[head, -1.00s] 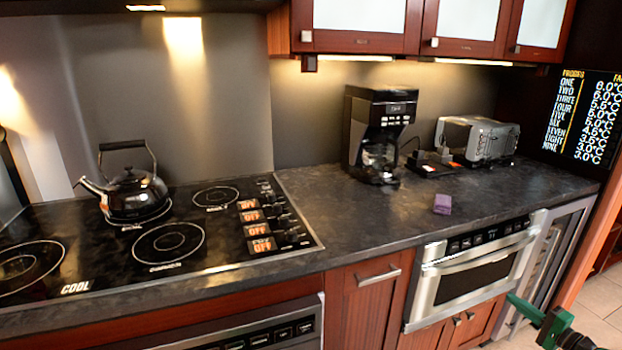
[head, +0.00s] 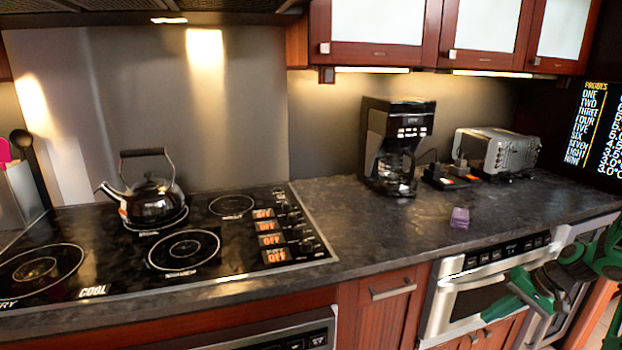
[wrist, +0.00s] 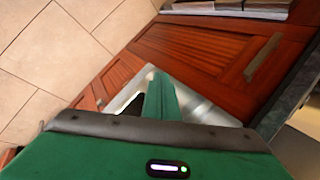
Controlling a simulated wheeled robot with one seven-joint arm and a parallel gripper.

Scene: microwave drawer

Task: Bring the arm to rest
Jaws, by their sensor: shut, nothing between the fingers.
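My green gripper (head: 522,290) is at the lower right of the head view, in front of the steel microwave drawer (head: 462,306). Its fingers are together with nothing between them. The fingers also show in the wrist view (wrist: 162,92), pointing away over part of a steel front. The microwave drawer looks shut under the counter, partly hidden by my gripper and arm.
A purple block (head: 460,217) lies on the dark counter (head: 360,226) above the drawer. A coffee maker (head: 392,145) and a toaster (head: 500,150) stand behind it. A kettle (head: 150,198) sits on the cooktop at left. Floor tiles (wrist: 60,60) show clear in the wrist view.

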